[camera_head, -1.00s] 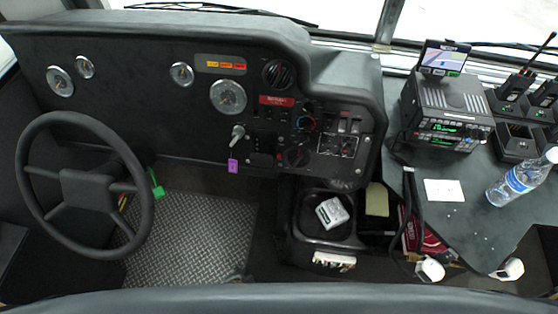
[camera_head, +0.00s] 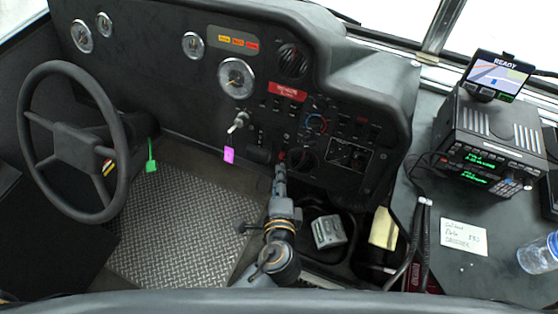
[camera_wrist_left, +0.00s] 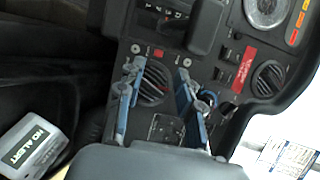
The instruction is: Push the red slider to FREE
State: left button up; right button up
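A small red piece (camera_wrist_left: 158,53), which looks like the red slider, sits on the black dashboard panel between the fingertips in the left wrist view. A small red spot also shows in the head view (camera_head: 281,155), just past my gripper tip. I cannot read any FREE marking. My left gripper (camera_wrist_left: 160,64) is open, its two blue-grey fingers apart with nothing between them, pointing at the panel. In the head view the left gripper (camera_head: 280,172) reaches up to the lower dashboard; whether it touches cannot be told. My right gripper is not in view.
A round vent (camera_head: 303,160) lies right of the gripper tip, and a key with a pink tag (camera_head: 229,155) hangs left of it. A grey box marked NO ALERT (camera_wrist_left: 32,146) sits below. A radio (camera_head: 492,135) stands on the right-hand table.

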aim_at(279, 157)
pick_arm(q)
jog(key=x, duration=0.7)
jog(key=shift+w+f, duration=0.1)
jog(key=shift+w, duration=0.1)
